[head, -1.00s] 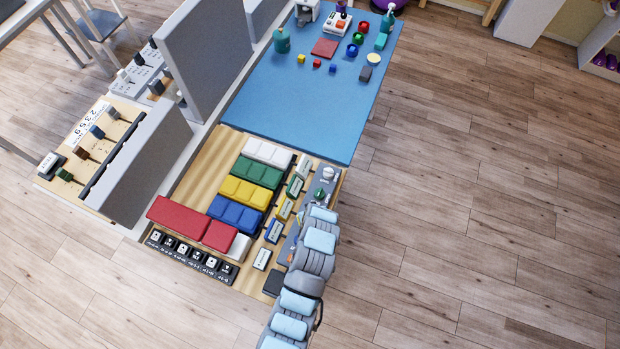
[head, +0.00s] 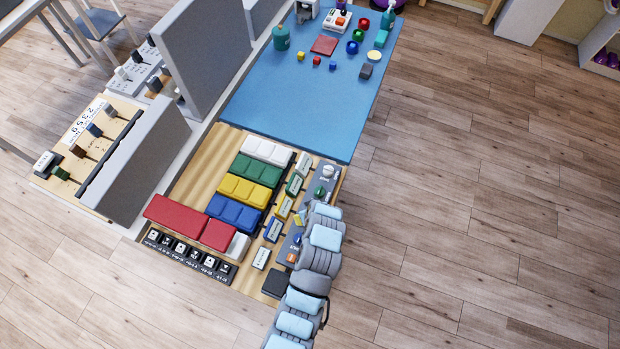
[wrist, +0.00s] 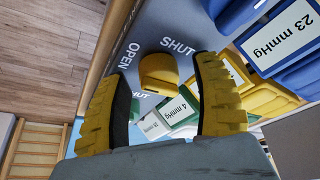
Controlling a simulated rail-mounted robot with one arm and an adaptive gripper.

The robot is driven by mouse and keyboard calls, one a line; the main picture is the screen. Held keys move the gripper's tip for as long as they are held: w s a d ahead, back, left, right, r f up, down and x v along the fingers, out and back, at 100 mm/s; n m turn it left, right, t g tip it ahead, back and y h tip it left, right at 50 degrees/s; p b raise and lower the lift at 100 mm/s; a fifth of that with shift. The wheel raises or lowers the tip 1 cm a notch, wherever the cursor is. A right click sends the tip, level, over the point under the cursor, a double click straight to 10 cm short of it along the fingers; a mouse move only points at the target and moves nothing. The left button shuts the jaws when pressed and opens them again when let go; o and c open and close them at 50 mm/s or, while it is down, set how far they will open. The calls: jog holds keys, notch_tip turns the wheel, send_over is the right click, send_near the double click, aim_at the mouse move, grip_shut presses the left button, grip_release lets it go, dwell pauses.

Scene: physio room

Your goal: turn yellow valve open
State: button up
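The yellow valve (wrist: 160,74) is a rounded knob on a grey panel (wrist: 190,20) in the wrist view. The words OPEN and SHUT are printed beside it. My gripper (wrist: 161,66) has two yellow-ribbed fingers with dark inner pads. They are spread apart, one on each side of the valve, with visible gaps between pads and knob. I cannot tell how deep the fingertips reach around it. In the head view my arm covers the yellow valve and the gripper. A white valve (head: 328,171) and a green valve (head: 320,191) show farther along the panel.
Label plates (head: 284,207) and coloured blocks, such as the yellow one (head: 244,191), stand left of the panel. A red block (head: 180,218) lies farther left. A blue mat (head: 290,100) with small objects lies beyond. Open wooden floor (head: 470,220) is on the right.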

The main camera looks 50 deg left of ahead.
jog(key=v, duration=1.2)
dwell(0.3)
jog(key=shift+w+a, duration=0.1)
dwell(0.5)
